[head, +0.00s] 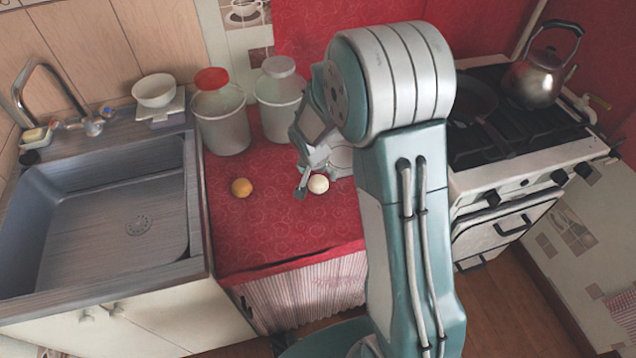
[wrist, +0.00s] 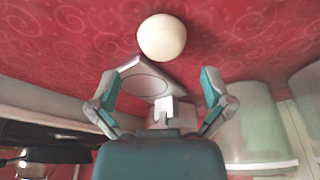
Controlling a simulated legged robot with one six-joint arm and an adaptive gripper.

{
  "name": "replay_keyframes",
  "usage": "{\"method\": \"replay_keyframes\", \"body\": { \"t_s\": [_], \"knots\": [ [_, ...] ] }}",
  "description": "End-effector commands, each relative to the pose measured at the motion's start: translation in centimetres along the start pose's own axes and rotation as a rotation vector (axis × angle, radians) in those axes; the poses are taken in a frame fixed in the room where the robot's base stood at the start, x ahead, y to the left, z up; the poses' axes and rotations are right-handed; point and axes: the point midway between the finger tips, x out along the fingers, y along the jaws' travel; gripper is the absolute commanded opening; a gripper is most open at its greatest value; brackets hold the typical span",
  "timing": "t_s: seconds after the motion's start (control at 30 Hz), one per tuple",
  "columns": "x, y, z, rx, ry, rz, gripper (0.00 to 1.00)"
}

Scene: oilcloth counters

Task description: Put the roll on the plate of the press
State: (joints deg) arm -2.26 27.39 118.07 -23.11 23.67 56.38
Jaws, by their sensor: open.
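A round golden-brown piece, roll-like (head: 241,187), lies on the red counter left of my gripper in the head view. A pale cream ball (head: 318,184) lies on the counter just by my gripper (head: 307,180). The ball also shows in the wrist view (wrist: 161,38), beyond the fingertips and touched by neither. My gripper (wrist: 158,82) is open and empty, its fingers spread. A grey metal plate with a ring mark (wrist: 147,80), perhaps the press, shows between the fingers. In the head view a silvery thing (head: 341,160) stands behind the ball, partly hidden by my arm.
Two lidded canisters, one red-lidded (head: 220,112) and one grey-lidded (head: 279,98), stand at the back of the counter. The sink (head: 110,215) is on the left, with a white bowl (head: 154,90) behind it. A stove with a kettle (head: 537,78) is on the right. The counter's front left is clear.

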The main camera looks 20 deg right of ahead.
Motion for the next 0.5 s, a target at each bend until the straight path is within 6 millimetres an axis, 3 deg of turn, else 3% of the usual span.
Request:
{"method": "replay_keyframes", "body": {
  "t_s": [0.5],
  "knots": [
    [5.5,-0.3,-0.2,0.000,0.000,0.000,1.00]
  ]
}}
